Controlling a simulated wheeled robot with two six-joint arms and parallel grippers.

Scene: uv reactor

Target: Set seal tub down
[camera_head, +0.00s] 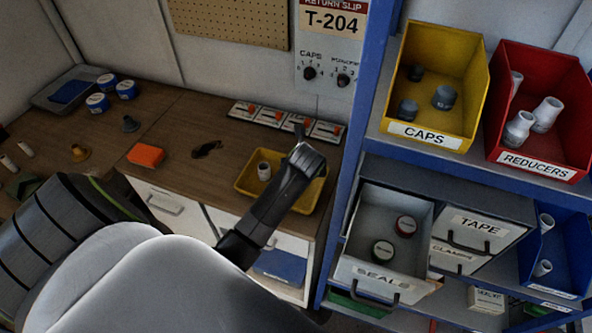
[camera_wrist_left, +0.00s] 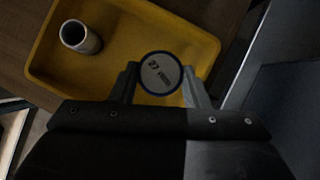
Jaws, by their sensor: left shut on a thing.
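The seal tub (camera_wrist_left: 160,73) shows in the left wrist view as a round lid with a pale printed label and a dark rim. My left gripper (camera_wrist_left: 158,88) is shut on it, one finger on each side. Behind it is the yellow tray (camera_wrist_left: 50,69), which also shows on the bench in the head view (camera_head: 240,184). In the head view my left gripper (camera_head: 306,158) is above the tray's right part and hides the tub. How high the tub is above the tray I cannot tell. My right gripper is not in view.
A pale fitting (camera_head: 264,171) stands in the tray's left part. The open SEALS drawer (camera_head: 366,268) holds two tubs. The blue shelf post (camera_head: 352,150) rises close to the tray's right. An orange block (camera_head: 146,155) and blue tubs (camera_head: 97,103) are farther left on the bench.

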